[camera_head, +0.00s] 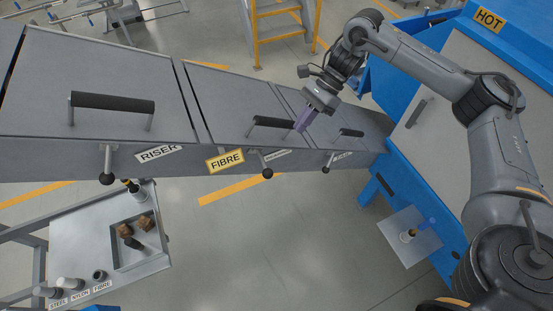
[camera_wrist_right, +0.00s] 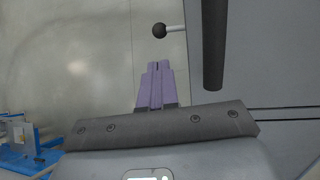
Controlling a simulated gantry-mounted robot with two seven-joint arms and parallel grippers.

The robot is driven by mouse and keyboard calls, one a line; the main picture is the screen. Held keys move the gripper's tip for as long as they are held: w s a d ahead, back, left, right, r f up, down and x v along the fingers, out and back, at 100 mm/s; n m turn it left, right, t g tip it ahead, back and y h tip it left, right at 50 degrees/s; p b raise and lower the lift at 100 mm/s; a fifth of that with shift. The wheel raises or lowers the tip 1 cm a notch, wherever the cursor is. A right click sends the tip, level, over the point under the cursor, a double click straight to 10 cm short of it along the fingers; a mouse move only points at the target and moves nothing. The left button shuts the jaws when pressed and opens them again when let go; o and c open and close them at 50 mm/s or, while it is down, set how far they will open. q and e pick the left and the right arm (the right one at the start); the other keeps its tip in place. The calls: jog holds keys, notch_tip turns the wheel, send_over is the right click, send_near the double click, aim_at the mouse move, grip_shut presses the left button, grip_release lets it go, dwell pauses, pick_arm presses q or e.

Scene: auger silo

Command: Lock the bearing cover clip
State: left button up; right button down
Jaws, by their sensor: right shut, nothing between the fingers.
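A long grey housing has hinged covers with black bar handles. Ball-ended clip levers hang along its front edge: a left lever (camera_head: 107,178), a middle lever (camera_head: 267,172) and a right lever (camera_head: 326,168). I cannot tell which label names the bearing cover. My right gripper (camera_head: 301,127), with purple fingers, is shut and empty above the housing, between the middle handle (camera_head: 270,122) and the right handle (camera_head: 351,132). In the right wrist view, the gripper (camera_wrist_right: 157,66) points toward a black ball lever (camera_wrist_right: 160,30), apart from it in the picture. My left gripper is out of view.
A grey cart (camera_head: 160,262) with labelled pots stands at lower left. A blue machine (camera_head: 376,190) adjoins the right end. Floor below the housing is open.

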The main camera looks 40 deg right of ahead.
send_near(264, 163)
jog(key=s+a+f, duration=0.3)
jog(key=a+f, duration=0.1)
jog(key=shift+w+a+f+p, duration=0.1)
jog(key=shift+a+f+p, duration=0.3)
jog(key=shift+p, duration=0.05)
dwell(0.4)
